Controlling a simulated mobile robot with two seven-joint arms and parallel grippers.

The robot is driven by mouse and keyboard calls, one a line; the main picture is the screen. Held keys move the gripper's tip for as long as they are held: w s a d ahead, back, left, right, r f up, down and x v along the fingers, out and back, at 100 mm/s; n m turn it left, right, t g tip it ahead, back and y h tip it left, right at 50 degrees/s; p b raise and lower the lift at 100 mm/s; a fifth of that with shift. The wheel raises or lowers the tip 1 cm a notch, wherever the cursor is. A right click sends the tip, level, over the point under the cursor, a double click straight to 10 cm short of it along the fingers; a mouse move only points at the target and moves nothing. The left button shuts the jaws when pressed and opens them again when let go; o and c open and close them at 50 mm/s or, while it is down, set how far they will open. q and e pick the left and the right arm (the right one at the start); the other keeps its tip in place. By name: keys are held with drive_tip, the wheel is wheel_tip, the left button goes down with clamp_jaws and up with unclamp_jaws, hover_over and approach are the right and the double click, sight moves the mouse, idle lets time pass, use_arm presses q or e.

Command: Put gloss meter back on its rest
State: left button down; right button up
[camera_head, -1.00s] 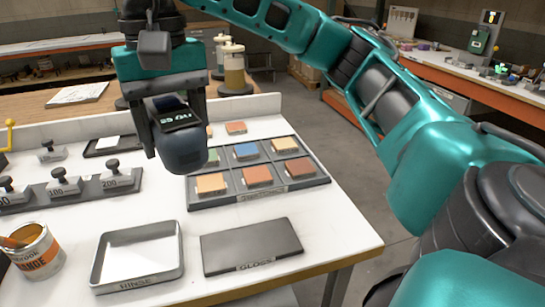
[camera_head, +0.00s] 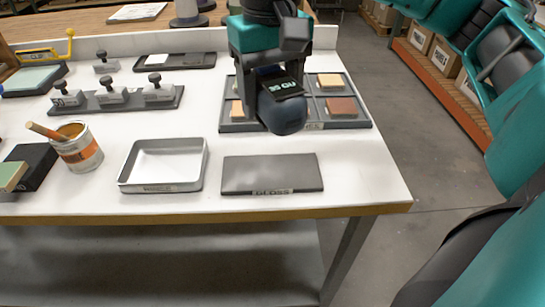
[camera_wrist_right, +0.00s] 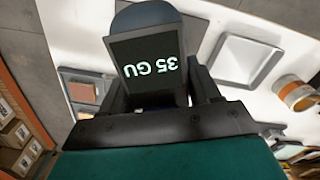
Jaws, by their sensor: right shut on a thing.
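The gloss meter (camera_head: 282,112) is a dark rounded body with a lit "35 GU" display. My right gripper (camera_head: 274,92) is shut on it and holds it over the sample-tile tray, behind the rest in the head view. In the right wrist view the meter (camera_wrist_right: 150,60) sits between the fingers, its display upside down. The rest looks to be the flat dark pad (camera_head: 270,174) with a label on its front edge, lying empty at the table's front right. The meter's underside is hidden, and its height above the tray is hard to tell. My left gripper is not in view.
The tile tray (camera_head: 368,122) is behind the pad. A shallow metal tray (camera_head: 202,175) lies left of the pad, with an orange-labelled can (camera_head: 83,155) farther left. Knobbed weights stand on a rack (camera_head: 112,105). The white tabletop (camera_head: 365,165) is free right of the pad.

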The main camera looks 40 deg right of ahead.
hover_over(272, 171)
wheel_tip(272, 171, down, 8)
drive_tip(key=shift+w+r, duration=0.1)
drive_tip(key=shift+f+b, duration=0.4)
drive_tip(key=shift+f, duration=1.85)
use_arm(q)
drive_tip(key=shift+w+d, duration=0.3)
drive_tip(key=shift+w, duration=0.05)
use_arm(e)
drive_tip(key=shift+f+b, duration=0.2)
drive_tip(key=shift+b, duration=0.1)
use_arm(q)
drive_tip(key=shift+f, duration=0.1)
use_arm(e)
drive_tip(key=o, duration=1.5)
